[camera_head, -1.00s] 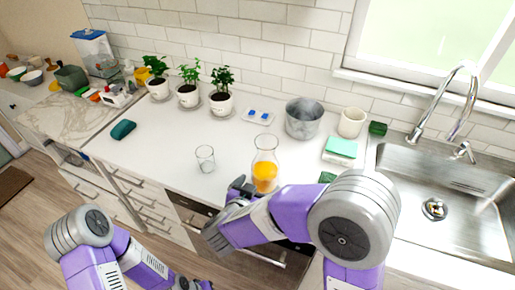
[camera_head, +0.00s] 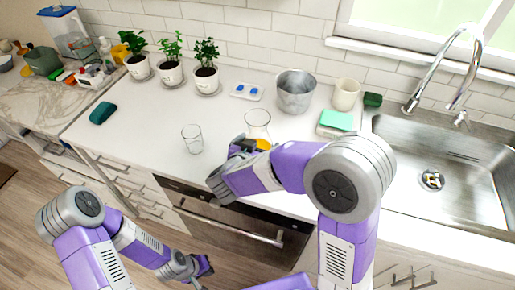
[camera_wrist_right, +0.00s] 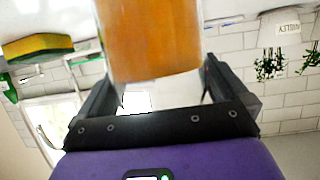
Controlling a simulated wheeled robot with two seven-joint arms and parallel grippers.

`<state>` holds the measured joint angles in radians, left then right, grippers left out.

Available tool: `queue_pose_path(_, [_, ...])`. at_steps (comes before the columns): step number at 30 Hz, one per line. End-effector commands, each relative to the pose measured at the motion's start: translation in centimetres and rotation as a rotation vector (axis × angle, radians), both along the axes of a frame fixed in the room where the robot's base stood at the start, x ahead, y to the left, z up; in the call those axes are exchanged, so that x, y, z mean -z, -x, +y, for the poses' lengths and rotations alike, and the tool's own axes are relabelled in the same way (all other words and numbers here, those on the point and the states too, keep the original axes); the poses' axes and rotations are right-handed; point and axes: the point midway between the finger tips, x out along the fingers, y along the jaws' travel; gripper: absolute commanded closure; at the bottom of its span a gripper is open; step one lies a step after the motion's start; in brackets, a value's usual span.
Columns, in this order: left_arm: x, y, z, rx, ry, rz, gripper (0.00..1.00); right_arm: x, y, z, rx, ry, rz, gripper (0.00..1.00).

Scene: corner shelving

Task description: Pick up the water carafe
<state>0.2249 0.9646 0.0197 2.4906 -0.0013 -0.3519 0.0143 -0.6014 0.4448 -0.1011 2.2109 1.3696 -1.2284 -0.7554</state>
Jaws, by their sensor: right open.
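The water carafe (camera_head: 258,119) is clear glass with orange liquid, on the white counter left of the sponge stack. My right gripper (camera_head: 243,147) is at the carafe's near side and hides much of its lower body. In the right wrist view the carafe (camera_wrist_right: 150,42) stands between the two open fingers of my right gripper (camera_wrist_right: 155,82), with space visible beside it; its top is out of frame. My left gripper (camera_head: 203,268) is low in front of the cabinets, away from the counter; its small dark fingers do not show whether they are open.
An empty glass (camera_head: 192,139) stands left of the carafe. A metal pot (camera_head: 295,92), cream cup (camera_head: 346,94) and green sponge (camera_head: 335,120) are behind and right. The sink (camera_head: 440,170) is at right. Potted plants (camera_head: 171,72) line the wall.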

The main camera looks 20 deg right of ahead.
Motion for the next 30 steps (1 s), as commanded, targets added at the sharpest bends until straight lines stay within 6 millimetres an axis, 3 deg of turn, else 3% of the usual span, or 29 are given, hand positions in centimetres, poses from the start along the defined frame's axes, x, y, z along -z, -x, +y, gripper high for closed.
queue_pose_path(2, [-0.05, -0.01, 0.0, 0.0, 0.0, 0.0, 1.0, -0.06, 0.01, 0.03, -0.001, 0.0, 0.0, 0.0])
queue_pose_path(20, [-0.05, -0.01, 0.0, 0.0, 0.0, 0.0, 1.0, -0.03, 0.05, 0.05, -0.001, 0.0, 0.0, 0.91])
queue_pose_path(30, [-0.14, -0.01, 0.0, 0.0, 0.0, 0.0, 1.0, -0.38, -0.03, 0.07, -0.001, 0.0, -0.005, 0.91])
